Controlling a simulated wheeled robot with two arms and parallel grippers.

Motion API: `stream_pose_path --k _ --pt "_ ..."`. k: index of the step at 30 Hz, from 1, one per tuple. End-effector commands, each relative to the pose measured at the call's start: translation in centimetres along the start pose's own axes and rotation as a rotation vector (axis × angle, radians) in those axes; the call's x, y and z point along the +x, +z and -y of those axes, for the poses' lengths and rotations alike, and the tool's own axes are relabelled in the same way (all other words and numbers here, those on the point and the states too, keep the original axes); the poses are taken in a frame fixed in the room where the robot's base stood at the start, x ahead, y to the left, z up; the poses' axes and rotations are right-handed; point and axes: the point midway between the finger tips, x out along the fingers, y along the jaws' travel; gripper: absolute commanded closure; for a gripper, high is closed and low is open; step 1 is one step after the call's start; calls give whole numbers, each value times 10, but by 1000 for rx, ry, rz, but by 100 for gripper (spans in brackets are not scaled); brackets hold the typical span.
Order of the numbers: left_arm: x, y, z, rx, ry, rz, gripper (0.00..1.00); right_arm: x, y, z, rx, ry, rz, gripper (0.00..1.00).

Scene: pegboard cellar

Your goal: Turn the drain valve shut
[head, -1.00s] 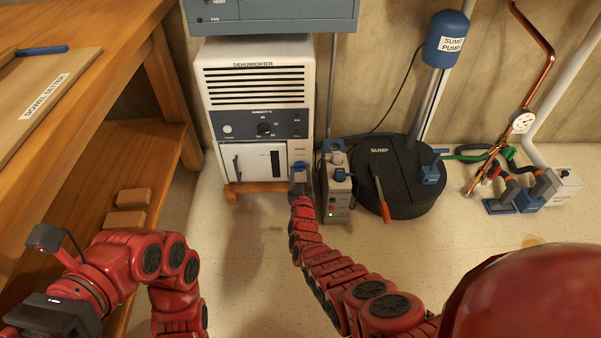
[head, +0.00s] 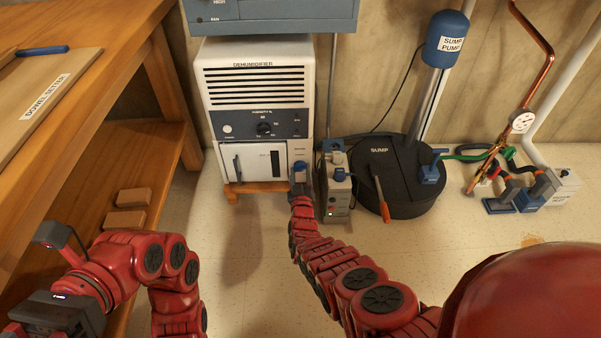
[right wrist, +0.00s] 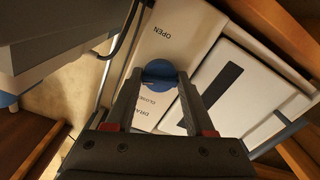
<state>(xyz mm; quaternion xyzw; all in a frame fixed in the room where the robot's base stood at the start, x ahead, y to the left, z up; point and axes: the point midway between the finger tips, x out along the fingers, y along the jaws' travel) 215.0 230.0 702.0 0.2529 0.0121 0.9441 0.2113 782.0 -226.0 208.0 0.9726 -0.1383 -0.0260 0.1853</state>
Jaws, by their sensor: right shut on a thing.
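The drain valve is a round blue knob (right wrist: 160,70) on a white panel low on the dehumidifier (head: 254,85). The panel (right wrist: 172,38) reads OPEN above the knob, with partly covered DRAIN and CLOSED lettering below it. My right gripper (right wrist: 158,79) is shut on the knob, one finger on each side. In the head view my right gripper (head: 300,176) is at the dehumidifier's lower right front, and the fingers are too small to make out there. My left gripper (head: 58,312) is at the lower left, away from the valve; its fingers cannot be made out.
A grey box (head: 337,188) stands close to the right of my right gripper. The black sump (head: 405,195) with an orange-handled tool (head: 381,200) is further right. A wooden bench (head: 75,120) fills the left. The floor in front is clear.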

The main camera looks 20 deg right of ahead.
Motion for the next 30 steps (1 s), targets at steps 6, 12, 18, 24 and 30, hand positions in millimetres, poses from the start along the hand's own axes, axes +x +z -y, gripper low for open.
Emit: stream_pose_path --k 6,12,18,24,30 --pt "0 0 0 0 1 1 50 0 -2 0 -12 -2 -2 100" --pt "0 0 0 0 0 1 50 0 -2 0 -28 -2 -4 100" --pt "0 0 0 0 -1 -2 50 1 -2 0 -46 -2 -4 100" --pt "1 -1 0 -1 -3 -6 50 1 -2 0 -67 -2 -4 100" --pt "2 -2 1 -3 -8 -14 50 1 -3 0 -91 -2 -5 100"
